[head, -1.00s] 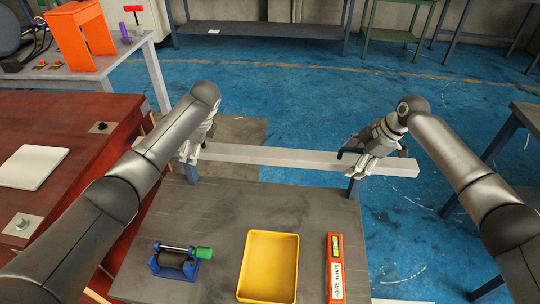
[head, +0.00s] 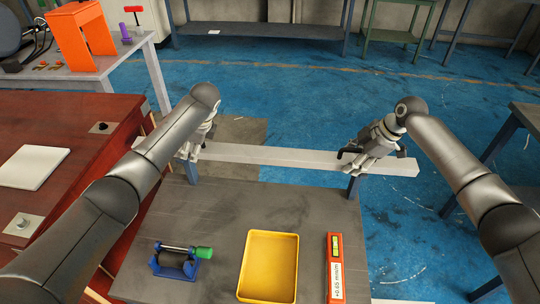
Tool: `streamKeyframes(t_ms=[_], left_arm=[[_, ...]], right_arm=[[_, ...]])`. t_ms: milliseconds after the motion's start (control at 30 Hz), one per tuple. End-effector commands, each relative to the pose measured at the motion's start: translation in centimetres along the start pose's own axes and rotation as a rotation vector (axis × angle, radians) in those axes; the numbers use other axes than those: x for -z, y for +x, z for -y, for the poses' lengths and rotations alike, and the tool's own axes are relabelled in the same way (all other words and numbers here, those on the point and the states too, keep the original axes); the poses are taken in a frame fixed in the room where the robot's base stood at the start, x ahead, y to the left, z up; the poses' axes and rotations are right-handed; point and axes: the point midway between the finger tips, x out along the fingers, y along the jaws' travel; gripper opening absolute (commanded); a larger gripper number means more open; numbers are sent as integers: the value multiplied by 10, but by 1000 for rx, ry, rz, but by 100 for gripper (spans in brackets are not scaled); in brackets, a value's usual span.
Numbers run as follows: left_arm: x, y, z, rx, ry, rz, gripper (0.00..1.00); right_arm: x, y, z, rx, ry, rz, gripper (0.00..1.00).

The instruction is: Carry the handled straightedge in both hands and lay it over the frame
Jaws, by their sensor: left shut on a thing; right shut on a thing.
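The straightedge is a long pale grey bar (head: 270,156) lying crosswise in the head view, at the far edge of the dark grey table. My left gripper (head: 188,153) is shut on it near its left end. My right gripper (head: 353,160) is shut on it nearer its right end, which sticks out past the gripper. The bar looks about level; its handles are hidden by the grippers. I cannot tell for sure which thing is the frame; a small blue frame (head: 160,262) with a dark roller and green knob stands on the grey table.
The grey table (head: 225,215) also holds a yellow tray (head: 293,285) and an orange level (head: 334,282). A red-brown bench (head: 75,155) with a white plate (head: 33,166) stands at left. An orange bracket (head: 82,35) stands on a table behind it. Blue floor is open beyond.

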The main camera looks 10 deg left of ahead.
Motion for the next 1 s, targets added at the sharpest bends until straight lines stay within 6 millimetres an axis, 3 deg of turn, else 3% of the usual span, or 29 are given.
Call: streamKeyframes(t_ms=[567, 1000], left_arm=[[-1, -2, 0, 0, -6, -3, 0], [-14, -34, 8, 4, -8, -3, 0]], right_arm=[[-1, -1, 2, 7, -3, 6, 0], [12, -31, -5, 7, -5, 7, 0]])
